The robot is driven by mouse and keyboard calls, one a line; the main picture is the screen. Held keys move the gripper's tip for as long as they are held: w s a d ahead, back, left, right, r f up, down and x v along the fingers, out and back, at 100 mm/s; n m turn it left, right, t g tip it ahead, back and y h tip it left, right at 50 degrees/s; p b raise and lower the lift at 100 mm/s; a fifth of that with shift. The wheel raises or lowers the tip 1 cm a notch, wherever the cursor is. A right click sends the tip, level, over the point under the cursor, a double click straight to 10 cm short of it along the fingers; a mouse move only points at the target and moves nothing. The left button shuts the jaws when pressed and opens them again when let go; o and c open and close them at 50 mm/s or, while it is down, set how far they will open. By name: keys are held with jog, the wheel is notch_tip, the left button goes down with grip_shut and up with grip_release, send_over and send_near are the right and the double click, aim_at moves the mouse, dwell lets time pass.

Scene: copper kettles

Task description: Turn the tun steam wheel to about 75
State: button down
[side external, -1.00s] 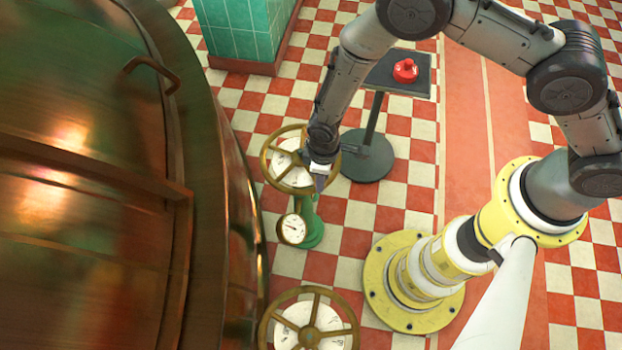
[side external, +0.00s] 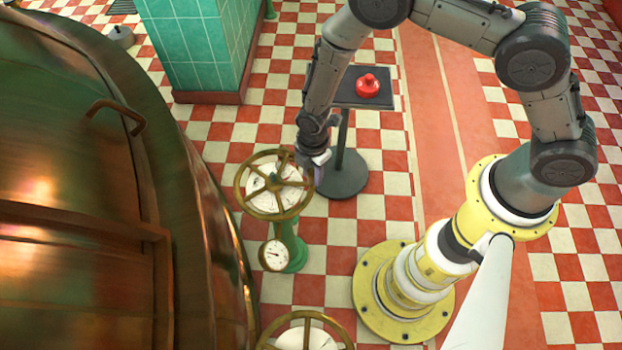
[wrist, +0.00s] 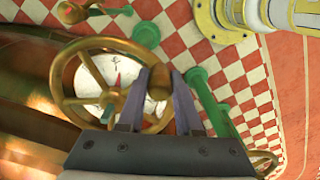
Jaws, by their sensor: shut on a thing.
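A brass spoked wheel (side external: 274,186) sits on a green pedestal (side external: 290,240) beside the copper vessel. A white dial face (wrist: 92,78) with a red pointer shows through its spokes in the wrist view; its markings are too small to read. My gripper (side external: 312,172) is at the wheel's right rim. In the wrist view the two fingers of my gripper (wrist: 163,92) stand either side of a brass part of the wheel (wrist: 57,85) and are shut on it. The fingers and wrist hide part of the rim and dial.
A second brass wheel (side external: 306,322) stands lower in the picture. A small round gauge (side external: 275,255) is on the pedestal. The copper vessel (side external: 80,170) fills the left side. A red button (side external: 368,84) on a stand is behind my gripper. Checkered floor lies between.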

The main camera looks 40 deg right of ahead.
jog(key=shift+w+d, duration=0.4)
jog(key=shift+w, duration=0.2)
jog(key=c, duration=0.6)
grip_release()
notch_tip(320, 180, up, 14)
jog(key=shift+d, duration=0.1)
